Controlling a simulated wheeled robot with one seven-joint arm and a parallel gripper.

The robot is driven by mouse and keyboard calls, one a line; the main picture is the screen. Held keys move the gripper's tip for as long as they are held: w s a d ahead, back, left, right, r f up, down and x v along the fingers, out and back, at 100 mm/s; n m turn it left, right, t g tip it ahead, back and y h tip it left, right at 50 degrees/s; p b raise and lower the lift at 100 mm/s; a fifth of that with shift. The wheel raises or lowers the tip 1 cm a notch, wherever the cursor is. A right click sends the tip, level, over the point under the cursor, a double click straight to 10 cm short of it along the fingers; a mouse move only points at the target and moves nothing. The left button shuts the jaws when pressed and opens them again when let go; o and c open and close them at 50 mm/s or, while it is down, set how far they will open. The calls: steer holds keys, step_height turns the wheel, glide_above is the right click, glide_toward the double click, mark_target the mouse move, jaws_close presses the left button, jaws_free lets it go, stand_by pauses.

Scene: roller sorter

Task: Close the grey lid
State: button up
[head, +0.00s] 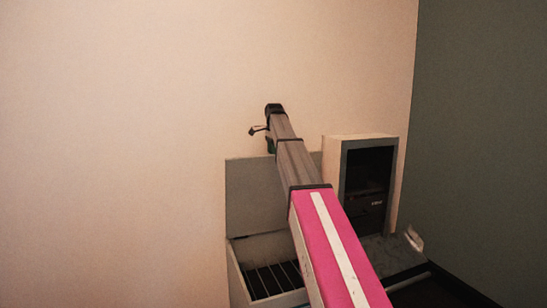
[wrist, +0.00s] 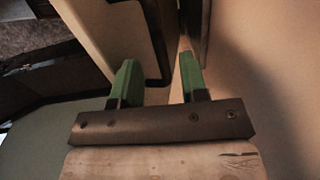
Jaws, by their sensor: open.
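The grey lid (head: 250,200) stands upright, raised at the back of the open box (head: 243,285) in the head view. My arm crosses in front of the lid's right part and hides it there. My gripper (wrist: 158,60) shows in the wrist view with two green fingers apart and nothing held between them. In the head view my arm's far end is above the lid's top edge, and the fingers are mostly hidden. I cannot tell whether the gripper touches the lid.
Dark rollers (head: 270,280) lie inside the open box. A pale cabinet (head: 363,139) with a dark opening stands to the right of the lid. A grey panel (head: 390,250) juts out low in front of it. A pale wall (head: 120,120) rises behind; the space left of the box is clear.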

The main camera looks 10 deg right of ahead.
steer(key=shift+f, duration=1.3)
steer(key=shift+c, duration=0.3)
